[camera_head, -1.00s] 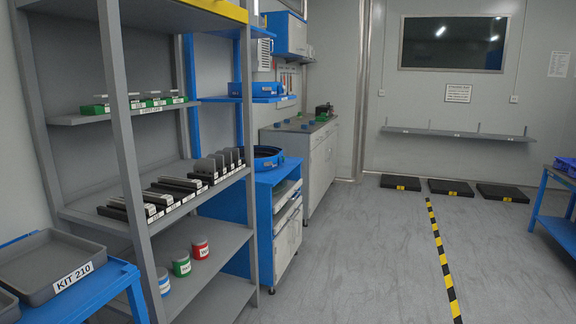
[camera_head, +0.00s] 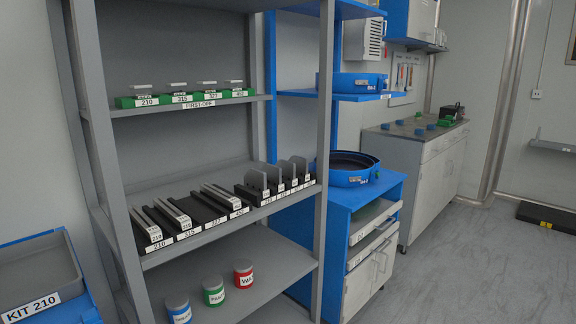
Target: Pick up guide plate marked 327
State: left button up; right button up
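On the middle shelf, several upright grey plates (camera_head: 275,179) stand in a black rack at the right; their small labels are hard to read. To their left, long light bars (camera_head: 172,214) lie in black holders labelled 210, 315, 327 and one more number. The holder labelled 327 (camera_head: 202,207) looks bare, without a light bar. On the upper shelf, a green block labelled 327 (camera_head: 208,96) stands in a row of similar blocks over a FIRST-OFF tag. I cannot tell for certain which of these is the guide plate. Neither gripper is in view.
The grey rack's front post (camera_head: 324,130) stands right of the plates. Blue, green and red-labelled cans (camera_head: 214,291) stand on the lower shelf. A KIT 210 tray (camera_head: 45,270) is at left. A blue cart with a round bin (camera_head: 345,175) stands at right, before open floor.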

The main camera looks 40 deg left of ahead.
aim_at(288, 168)
jog(key=u, duration=0.9)
jog(key=i, duration=1.3)
jog(key=u, duration=1.2)
